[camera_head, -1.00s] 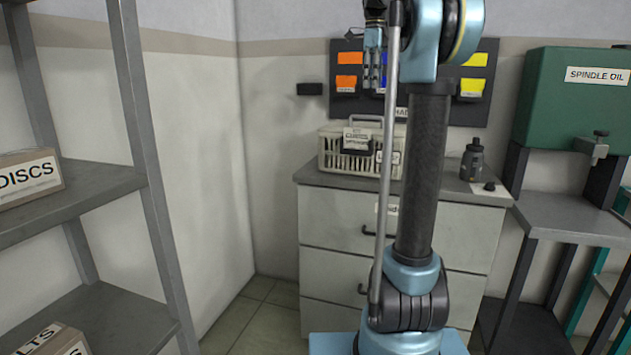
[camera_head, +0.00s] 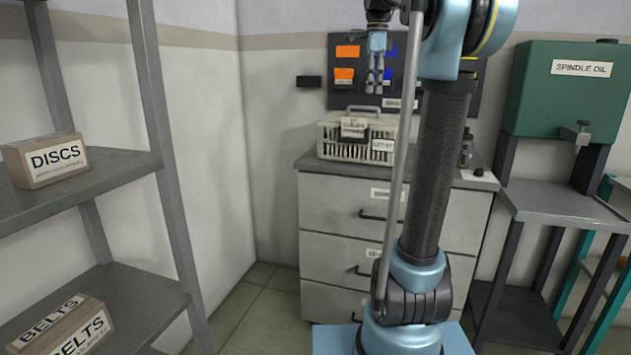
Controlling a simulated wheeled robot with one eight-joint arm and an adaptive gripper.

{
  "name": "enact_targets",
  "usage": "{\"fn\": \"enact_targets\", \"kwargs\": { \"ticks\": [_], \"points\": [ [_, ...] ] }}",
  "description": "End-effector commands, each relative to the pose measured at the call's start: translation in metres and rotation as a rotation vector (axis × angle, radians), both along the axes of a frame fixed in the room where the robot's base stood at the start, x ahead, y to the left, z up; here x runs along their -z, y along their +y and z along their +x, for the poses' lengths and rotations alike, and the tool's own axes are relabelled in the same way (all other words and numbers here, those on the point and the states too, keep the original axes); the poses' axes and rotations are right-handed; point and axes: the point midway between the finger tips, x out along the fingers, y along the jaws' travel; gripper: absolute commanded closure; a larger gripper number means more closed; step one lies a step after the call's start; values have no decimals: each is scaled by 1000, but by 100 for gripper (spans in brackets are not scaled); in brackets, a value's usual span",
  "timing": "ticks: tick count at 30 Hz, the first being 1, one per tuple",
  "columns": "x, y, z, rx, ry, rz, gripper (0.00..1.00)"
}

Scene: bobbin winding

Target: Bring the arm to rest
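My arm rises from its light-blue base in the middle right of the view, with a dark forearm column and a blue joint at the top. My gripper (camera_head: 374,80) hangs down at the top centre, in front of the dark wall board (camera_head: 340,98) and above the basket. Its two fingers point down close together, with nothing visible between them. The gap is too small to tell clearly whether they are shut.
A cream basket (camera_head: 330,142) with labels stands on the drawer cabinet (camera_head: 335,215). A dark bottle (camera_head: 466,148) is partly behind my arm. A green SPINDLE OIL tank (camera_head: 565,105) is at right.

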Motion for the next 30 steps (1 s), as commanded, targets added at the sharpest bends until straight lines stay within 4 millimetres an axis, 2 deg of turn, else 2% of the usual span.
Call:
{"fn": "enact_targets", "kwargs": {
  "ticks": [5, 14, 23, 30],
  "points": [
    [29, -1, -30, -154, -15, -5, 64],
    [112, -3, -103, -555, -56, -29, 64],
    [215, -5, -180, -967, -92, -70, 64],
    [309, -5, -241, -1296, -113, -116, 64]
  ]
}}
